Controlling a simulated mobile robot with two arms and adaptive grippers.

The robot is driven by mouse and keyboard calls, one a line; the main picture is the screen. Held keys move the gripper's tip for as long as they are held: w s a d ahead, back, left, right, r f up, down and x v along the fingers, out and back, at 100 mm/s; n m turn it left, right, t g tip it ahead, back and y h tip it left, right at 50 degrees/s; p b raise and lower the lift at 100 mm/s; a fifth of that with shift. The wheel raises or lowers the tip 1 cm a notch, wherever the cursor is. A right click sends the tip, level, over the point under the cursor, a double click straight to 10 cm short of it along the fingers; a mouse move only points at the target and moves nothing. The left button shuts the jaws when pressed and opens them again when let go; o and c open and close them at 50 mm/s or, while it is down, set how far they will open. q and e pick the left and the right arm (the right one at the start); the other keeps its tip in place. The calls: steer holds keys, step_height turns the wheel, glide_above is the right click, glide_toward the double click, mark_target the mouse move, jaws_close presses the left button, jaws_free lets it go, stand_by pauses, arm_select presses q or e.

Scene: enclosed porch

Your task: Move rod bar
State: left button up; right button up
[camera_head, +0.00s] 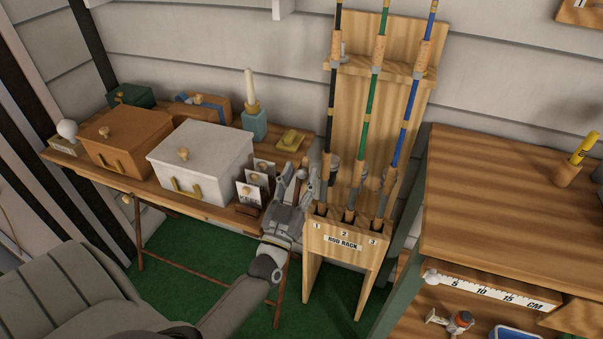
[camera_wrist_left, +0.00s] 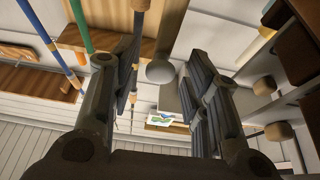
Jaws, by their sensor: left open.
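The wooden rod rack (camera_head: 346,243), labelled "ROD RACK", holds three upright rods: a black one (camera_head: 330,125), a green one (camera_head: 371,112) and a blue one (camera_head: 408,126). A wooden bar (camera_head: 395,70) crosses the rack's upper part behind the rods, with a small grey knob (camera_head: 343,50) near its left end. My left gripper (camera_head: 294,176) is open and empty, left of the rack's slots and below the bar. In the left wrist view, a grey round knob (camera_wrist_left: 160,72) appears between the open fingers, beyond the tips, not visibly touched. My right gripper is out of view.
A wooden cabinet (camera_head: 510,200) stands close on the rack's right. Green floor (camera_head: 210,270) is open below the shelf.

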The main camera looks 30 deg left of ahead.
arm_select(q)
steer(key=shift+w+a+r, duration=0.15)
steer(key=shift+w+r, duration=0.15)
steer(key=shift+w, duration=0.3)
jaws_close()
